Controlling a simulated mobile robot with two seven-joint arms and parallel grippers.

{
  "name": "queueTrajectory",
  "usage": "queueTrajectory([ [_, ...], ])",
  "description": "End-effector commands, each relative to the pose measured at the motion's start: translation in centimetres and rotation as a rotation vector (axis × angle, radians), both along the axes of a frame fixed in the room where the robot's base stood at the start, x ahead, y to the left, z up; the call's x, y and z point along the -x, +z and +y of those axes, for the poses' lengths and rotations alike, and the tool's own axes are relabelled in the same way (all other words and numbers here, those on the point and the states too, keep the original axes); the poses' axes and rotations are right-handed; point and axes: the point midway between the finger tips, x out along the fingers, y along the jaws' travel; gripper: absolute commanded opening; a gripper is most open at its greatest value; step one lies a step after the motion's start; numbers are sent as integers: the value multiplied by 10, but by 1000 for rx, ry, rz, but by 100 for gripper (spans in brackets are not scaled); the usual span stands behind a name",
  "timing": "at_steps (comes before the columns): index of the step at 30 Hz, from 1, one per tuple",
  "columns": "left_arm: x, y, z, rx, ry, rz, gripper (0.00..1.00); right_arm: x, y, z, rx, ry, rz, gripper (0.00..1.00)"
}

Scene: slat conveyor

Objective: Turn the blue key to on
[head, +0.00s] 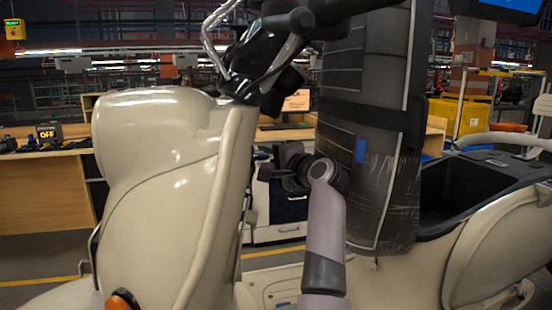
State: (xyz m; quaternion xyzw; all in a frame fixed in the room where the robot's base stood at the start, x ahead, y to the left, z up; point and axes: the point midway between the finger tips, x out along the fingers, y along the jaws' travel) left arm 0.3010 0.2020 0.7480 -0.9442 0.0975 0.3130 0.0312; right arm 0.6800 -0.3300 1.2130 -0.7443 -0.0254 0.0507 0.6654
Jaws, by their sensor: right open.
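A cream scooter (160,190) stands close in front of me, its front shield on the left and its handlebar (275,45) above. My right arm rises from the bottom, and its dark right gripper (262,163) is beside the inner face of the front shield. The gripper points left and is open. I cannot make out the blue key; it may be hidden by the gripper or too small to see. I cannot tell whether the fingers touch anything. My left gripper is not in view.
A tall dark wrapped bundle (375,130) stands on the scooter's floor, just right of my gripper. The open seat compartment (450,195) is behind it. Yellow bins (470,117) are at the back right.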

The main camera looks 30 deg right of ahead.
Motion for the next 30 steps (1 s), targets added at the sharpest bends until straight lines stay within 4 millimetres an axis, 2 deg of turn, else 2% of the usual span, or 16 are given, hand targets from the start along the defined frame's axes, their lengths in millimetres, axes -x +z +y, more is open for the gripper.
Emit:
queueTrajectory([
  [13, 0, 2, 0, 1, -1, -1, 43, -7, -1, 1, 1, -1, 0, 40],
  [15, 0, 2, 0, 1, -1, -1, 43, -7, -1, 1, 1, 0, 0, 18],
  [17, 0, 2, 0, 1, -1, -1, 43, -7, -1, 1, 1, 0, 0, 0],
  [26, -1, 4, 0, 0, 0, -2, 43, -7, 0, 1, 0, -1, 5, 0],
  [30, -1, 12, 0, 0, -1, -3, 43, -7, 5, 1, -21, -12, 88, 0],
])
